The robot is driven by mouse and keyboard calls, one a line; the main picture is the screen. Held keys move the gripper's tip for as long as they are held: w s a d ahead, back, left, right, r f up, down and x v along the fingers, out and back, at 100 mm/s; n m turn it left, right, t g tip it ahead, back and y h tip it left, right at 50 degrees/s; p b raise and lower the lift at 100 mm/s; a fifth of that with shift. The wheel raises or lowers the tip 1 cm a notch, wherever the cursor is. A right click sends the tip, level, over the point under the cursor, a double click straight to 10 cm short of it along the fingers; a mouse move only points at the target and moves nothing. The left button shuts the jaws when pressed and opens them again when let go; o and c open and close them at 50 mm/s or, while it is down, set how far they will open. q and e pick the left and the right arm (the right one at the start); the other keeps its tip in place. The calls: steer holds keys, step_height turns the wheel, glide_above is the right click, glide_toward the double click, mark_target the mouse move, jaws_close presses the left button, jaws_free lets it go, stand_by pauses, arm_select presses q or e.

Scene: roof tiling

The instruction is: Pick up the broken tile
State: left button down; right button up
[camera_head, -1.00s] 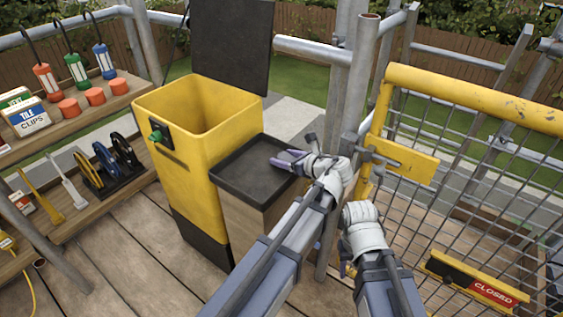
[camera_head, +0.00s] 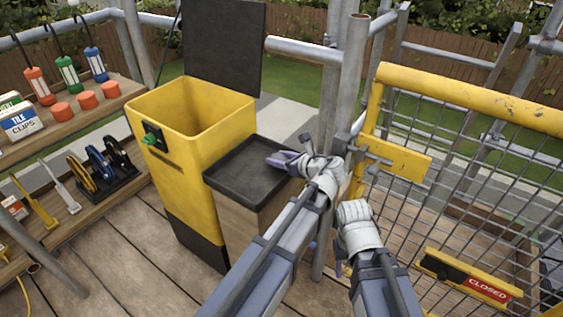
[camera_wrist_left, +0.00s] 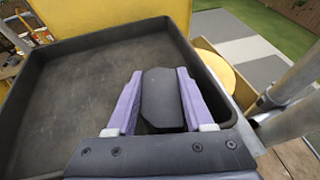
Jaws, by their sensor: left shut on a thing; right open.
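The broken tile (camera_wrist_left: 162,98) is a dark grey slate piece with a clipped outline, seen in the left wrist view between my purple fingers. My left gripper (camera_wrist_left: 160,100) is shut on it, low inside the black tray (camera_wrist_left: 90,45). In the head view, my left gripper (camera_head: 284,160) is over the right part of the same tray (camera_head: 225,187); the tile is too dark to make out there. I cannot tell whether the tile still touches the tray floor. My right gripper (camera_head: 343,268) is open, mostly hidden behind its own wrist, low beside the gate.
A yellow bin (camera_head: 190,140) with a raised dark lid (camera_head: 225,45) stands left of the tray. Scaffold poles (camera_head: 345,90) and a yellow mesh gate (camera_head: 470,95) stand close on the right. Shelves with lamps and tools (camera_head: 75,95) are at the left.

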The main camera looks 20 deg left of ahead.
mark_target(279, 158)
arm_select(q)
step_height(279, 158, up, 10)
steer(key=p, duration=1)
